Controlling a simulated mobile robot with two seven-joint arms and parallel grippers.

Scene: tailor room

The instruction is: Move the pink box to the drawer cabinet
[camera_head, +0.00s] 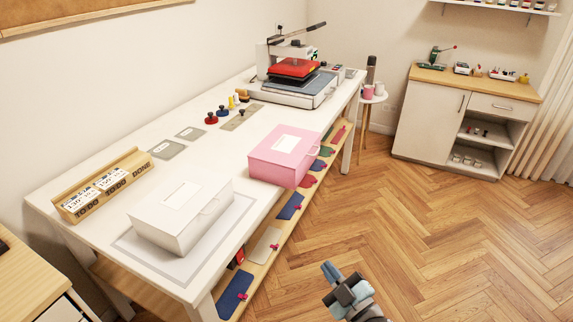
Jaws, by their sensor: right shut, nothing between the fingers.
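The pink box (285,154) sits closed on the white table (225,158), close to its right edge. A white label lies on its lid. The drawer cabinet (431,118), white with a wooden top, stands against the far wall at the upper right. It has a door, a drawer and open shelves. My right gripper (328,270) is at the bottom, over the floor, shut and empty, well apart from the pink box. My left gripper is not in view.
A white box (182,212) sits on the table nearer to me. A heat press (296,76) stands at the table's far end. A small round stool (373,98) stands between table and cabinet. Small items line the cabinet top's back. The wooden floor (420,230) is clear.

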